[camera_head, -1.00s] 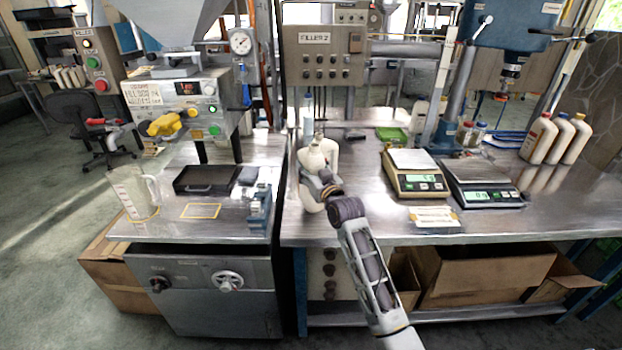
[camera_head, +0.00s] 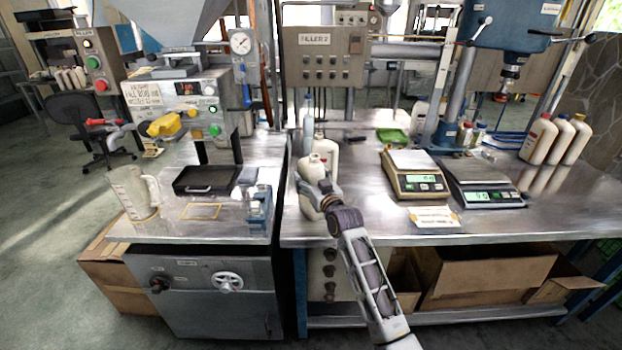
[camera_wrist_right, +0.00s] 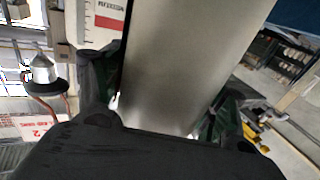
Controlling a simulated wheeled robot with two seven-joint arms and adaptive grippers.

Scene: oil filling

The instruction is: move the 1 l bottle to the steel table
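A cream-white bottle (camera_head: 308,208) is at the left end of the steel-topped bench (camera_head: 375,212), near its front edge. My right gripper (camera_head: 322,190) is around the bottle's side. In the right wrist view, the bottle's smooth wall (camera_wrist_right: 190,60) fills the space between my fingers (camera_wrist_right: 160,95), and both seem to press on it. The bottle stands nearly upright; I cannot tell whether its base touches the bench. A second cream bottle (camera_head: 328,153) stands just behind it. I cannot read a size on either. My left gripper is not in view.
Two scales (camera_head: 416,185) (camera_head: 480,195) stand right of centre. Several bottles (camera_head: 540,138) stand at the far right. Left across a gap, a second steel worktop (camera_head: 180,228) holds a clear jug (camera_head: 132,190) and a black tray (camera_head: 207,180) below the filler. Bare bench lies between bottle and scales.

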